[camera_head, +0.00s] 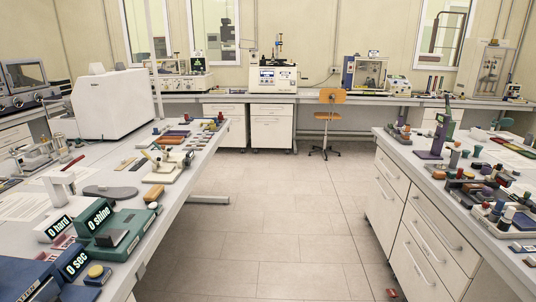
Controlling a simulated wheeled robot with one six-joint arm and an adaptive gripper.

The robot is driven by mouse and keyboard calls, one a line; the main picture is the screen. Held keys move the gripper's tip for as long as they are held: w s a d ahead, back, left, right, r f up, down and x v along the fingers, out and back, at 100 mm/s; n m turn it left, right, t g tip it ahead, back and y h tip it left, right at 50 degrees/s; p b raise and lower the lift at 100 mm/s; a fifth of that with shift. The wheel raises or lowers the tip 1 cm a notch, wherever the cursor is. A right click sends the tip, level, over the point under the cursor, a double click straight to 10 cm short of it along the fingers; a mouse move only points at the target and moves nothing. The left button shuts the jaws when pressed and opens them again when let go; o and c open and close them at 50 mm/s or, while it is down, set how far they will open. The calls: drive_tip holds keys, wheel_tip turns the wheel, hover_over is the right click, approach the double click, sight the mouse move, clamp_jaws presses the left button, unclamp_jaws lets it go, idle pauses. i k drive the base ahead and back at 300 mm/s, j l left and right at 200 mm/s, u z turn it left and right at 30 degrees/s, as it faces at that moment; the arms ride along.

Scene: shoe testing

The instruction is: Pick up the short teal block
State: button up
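I cannot single out a short teal block in the head view. Small coloured blocks and cylinders crowd the right bench (415,150), and more small pieces lie on the left bench (150,225). They are too small to tell their exact shape and shade. A larger dark green device (118,232) with a lit display stands at the near left. My gripper is not in view, so its position and state do not show.
A white machine (113,105) stands on the left bench. A purple stand (439,138) rises on the right bench.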

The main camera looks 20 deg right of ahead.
sight(450, 174)
drive_tip(key=i+z, duration=0.6)
drive_tip(key=z, duration=0.25)
drive_tip(key=i+j+z, duration=0.1)
drive_tip(key=i+z, duration=0.3)
drive_tip(key=i+j+z, duration=0.2)
drive_tip(key=z, duration=0.25)
